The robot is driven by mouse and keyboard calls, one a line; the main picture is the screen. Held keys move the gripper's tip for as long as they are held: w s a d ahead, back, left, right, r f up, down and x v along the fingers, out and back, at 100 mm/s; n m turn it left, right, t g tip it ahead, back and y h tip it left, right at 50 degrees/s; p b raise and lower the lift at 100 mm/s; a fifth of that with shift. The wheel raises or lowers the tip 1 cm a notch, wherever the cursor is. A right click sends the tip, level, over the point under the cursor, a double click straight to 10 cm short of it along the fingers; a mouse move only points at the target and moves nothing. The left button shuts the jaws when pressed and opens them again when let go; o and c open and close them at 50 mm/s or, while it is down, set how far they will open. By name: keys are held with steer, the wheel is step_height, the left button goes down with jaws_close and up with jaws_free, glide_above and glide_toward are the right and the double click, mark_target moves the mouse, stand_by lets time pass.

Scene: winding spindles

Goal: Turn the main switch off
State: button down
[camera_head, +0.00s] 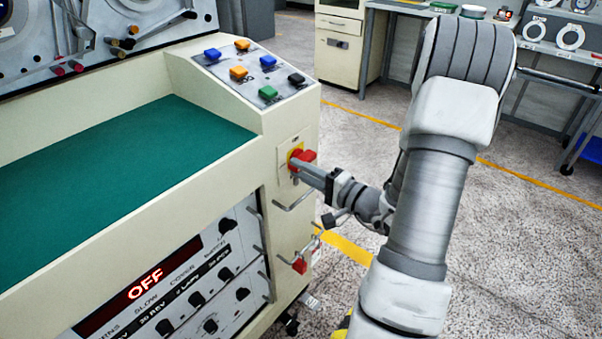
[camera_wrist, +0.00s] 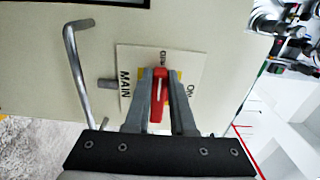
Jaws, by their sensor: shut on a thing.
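The main switch (camera_head: 308,156) is a red handle on a yellow plate, on the end panel of the cream machine. In the wrist view the red handle (camera_wrist: 157,97) shows between the two grey fingers of my gripper (camera_wrist: 161,80). My gripper (camera_head: 299,167) is shut on the handle. A pale label plate (camera_wrist: 133,60) around the switch reads "MAIN", with smaller lettering partly legible. The fingers hide part of the yellow plate. The red display (camera_head: 146,284) on the machine's front reads "OFF".
Metal bar handles stick out near the switch, one (camera_wrist: 76,70) beside the label plate. A red padlock-like piece (camera_head: 299,265) hangs below. Coloured buttons (camera_head: 267,93) sit on the sloped panel above. A green work surface (camera_head: 110,170) lies left; speckled floor is open at right.

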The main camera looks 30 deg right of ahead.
steer(key=shift+d, duration=0.1)
steer(key=c, duration=0.8)
jaws_free()
steer(key=shift+o, duration=0.2)
steer(key=p+v, duration=0.2)
steer(key=v, duration=1.5)
steer(key=shift+s, duration=0.2)
